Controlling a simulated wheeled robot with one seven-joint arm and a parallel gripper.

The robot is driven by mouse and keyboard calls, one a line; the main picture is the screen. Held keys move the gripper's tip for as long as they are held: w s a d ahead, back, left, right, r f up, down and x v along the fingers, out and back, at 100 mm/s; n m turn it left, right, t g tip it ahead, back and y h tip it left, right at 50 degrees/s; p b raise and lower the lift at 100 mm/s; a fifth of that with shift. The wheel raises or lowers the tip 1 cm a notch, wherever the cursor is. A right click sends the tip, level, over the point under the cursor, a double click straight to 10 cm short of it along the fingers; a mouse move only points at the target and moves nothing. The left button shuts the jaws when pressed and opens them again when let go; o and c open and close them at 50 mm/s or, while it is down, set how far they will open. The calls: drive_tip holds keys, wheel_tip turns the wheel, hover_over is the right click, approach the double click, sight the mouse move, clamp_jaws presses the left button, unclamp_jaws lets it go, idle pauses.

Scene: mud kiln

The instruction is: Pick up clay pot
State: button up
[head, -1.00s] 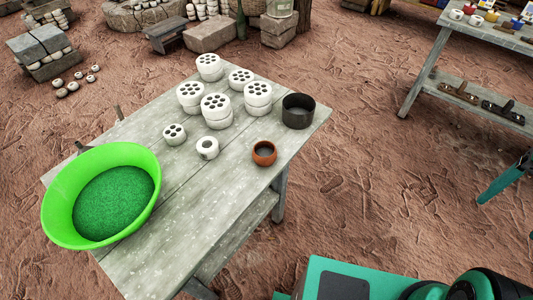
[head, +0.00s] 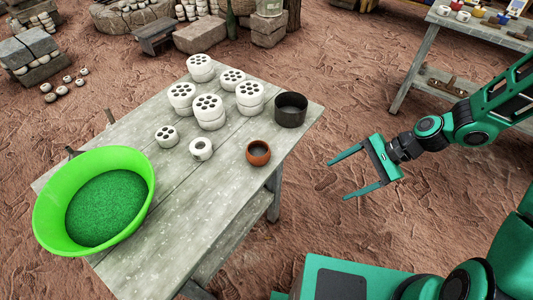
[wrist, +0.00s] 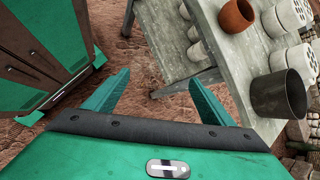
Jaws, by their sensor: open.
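The clay pot (head: 258,153) is a small orange-brown round pot with a dark opening. It stands upright near the right edge of the grey wooden table (head: 215,222). In the wrist view the clay pot (wrist: 237,15) shows at the top, on the tabletop. My gripper (head: 336,178) is open and empty, to the right of the table and apart from the pot. In the wrist view its two fingers (wrist: 152,84) are spread with nothing between them.
A dark cylindrical pot (head: 290,109) stands behind the clay pot. A small white ring-like pot (head: 201,149) is to its left, with several white perforated cylinders (head: 208,111) beyond. A green bowl (head: 101,176) fills the table's left end. Another table (head: 432,70) stands at upper right.

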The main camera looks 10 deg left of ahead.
drive_tip(key=a+m+y, duration=0.3)
drive_tip(key=a+y, duration=0.1)
drive_tip(key=a, duration=0.5)
drive_tip(key=m+t+y, duration=0.2)
drive_tip(key=m+y, duration=0.2)
drive_tip(key=m, duration=0.1)
approach(258, 155)
drive_tip(key=shift+s+a+f, duration=0.1)
drive_tip(key=shift+s+a, duration=0.05)
drive_tip(key=shift+a, duration=2.25)
drive_tip(key=shift+s+a, duration=0.2)
drive_tip(key=shift+a, duration=2.2)
drive_tip(key=c, duration=1.3)
